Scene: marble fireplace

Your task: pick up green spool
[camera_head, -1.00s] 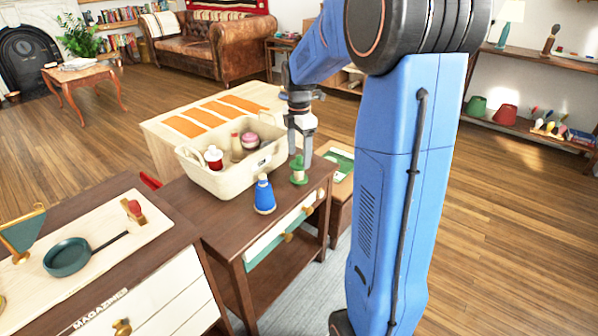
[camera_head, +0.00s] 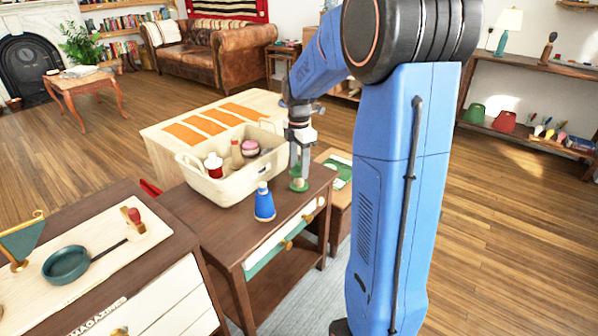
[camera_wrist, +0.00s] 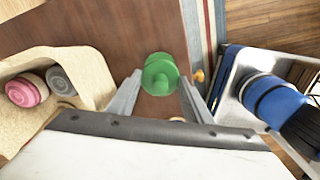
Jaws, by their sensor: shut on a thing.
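The green spool (camera_head: 299,185) stands upright on the small brown table (camera_head: 285,212), near its far right corner. My gripper (camera_head: 300,172) points straight down over it, with its fingers around the spool. In the wrist view the spool (camera_wrist: 159,72) sits between the two fingertips, seen from above. My gripper (camera_wrist: 160,90) is shut on it. The fingers hide part of the spool in the head view. I cannot tell any gap between the spool and the tabletop.
A cream basket (camera_head: 215,185) with several items is just left. A desk with a pan (camera_head: 66,264) is at the lower left. A lower stand (camera_head: 340,200) is to the right.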

